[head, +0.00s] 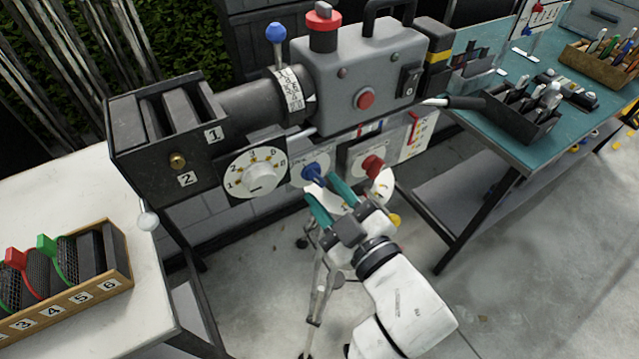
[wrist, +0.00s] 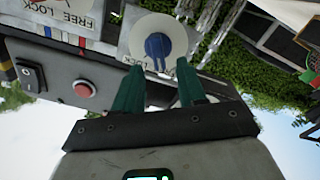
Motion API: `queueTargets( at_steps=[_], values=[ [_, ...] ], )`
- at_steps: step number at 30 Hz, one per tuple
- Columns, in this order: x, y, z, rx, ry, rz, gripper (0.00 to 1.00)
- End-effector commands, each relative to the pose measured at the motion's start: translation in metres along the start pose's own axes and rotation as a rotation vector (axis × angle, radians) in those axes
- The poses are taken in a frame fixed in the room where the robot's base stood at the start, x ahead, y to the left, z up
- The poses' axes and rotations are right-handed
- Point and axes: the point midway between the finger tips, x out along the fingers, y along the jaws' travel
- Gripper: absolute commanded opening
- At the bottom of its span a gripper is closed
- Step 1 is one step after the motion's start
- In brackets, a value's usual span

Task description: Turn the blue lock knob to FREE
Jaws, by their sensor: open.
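The blue lock knob (head: 314,172) sits on a round pale dial plate on the lower front of the grey camera-like machine (head: 360,65). It also shows in the wrist view (wrist: 158,46), just beyond the fingertips, with its pointer toward the gripper side. My gripper (head: 325,196) has two teal fingers, open and empty, close in front of the knob; in the wrist view the fingertips (wrist: 157,68) stand either side of the knob's lower end. I cannot tell whether they touch it. The words FREE and LOCK show on a label at the wrist view's top left.
A red knob (head: 373,165) is right of the blue one, and a white numbered dial (head: 256,172) is left. A blue-ball lever (head: 276,34) rises above. A numbered filter box (head: 70,280) is at left. A teal bench (head: 500,140) stands right.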

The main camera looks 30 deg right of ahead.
Motion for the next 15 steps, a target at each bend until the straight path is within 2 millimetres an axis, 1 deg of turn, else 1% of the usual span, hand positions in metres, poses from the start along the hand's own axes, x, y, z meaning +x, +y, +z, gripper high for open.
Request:
queueTargets(
  at_steps=[1, 6, 10, 15],
  values=[
    [-0.011, -0.002, 0.004, 0.001, -0.004, -0.002, 0.40],
    [-0.041, -0.002, 0.003, 0.000, -0.003, -0.001, 0.40],
    [-0.058, -0.002, 0.003, 0.001, -0.004, -0.001, 0.40],
    [-0.070, -0.001, 0.001, -0.001, -0.001, 0.000, 0.40]
  ],
)
